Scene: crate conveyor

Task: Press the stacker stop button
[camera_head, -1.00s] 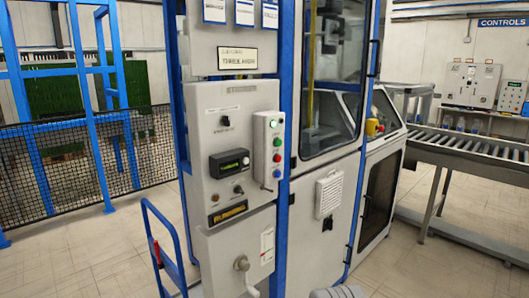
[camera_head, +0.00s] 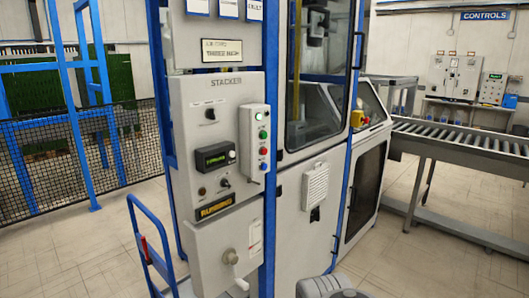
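The grey stacker panel (camera_head: 190,165), labelled STACKER at its top, stands left of centre. A narrow light-grey button box (camera_head: 247,120) sits on its right side, with a column of small buttons. A green button (camera_head: 262,134) is in the upper part and a red button (camera_head: 264,151) is below it. A bluish button (camera_head: 263,167) is at the bottom. The button labels are too small to read. My gripper is not in view; only a grey part, seemingly of my arm, shows at the bottom edge. Nothing touches the button box.
A yellow-and-red button (camera_head: 358,118) is on the machine further right. A blue hand cart (camera_head: 150,245) stands at lower left, before the panel. A roller conveyor (camera_head: 460,145) runs at the right. A blue-framed mesh fence (camera_head: 75,150) is at left. Floor between is clear.

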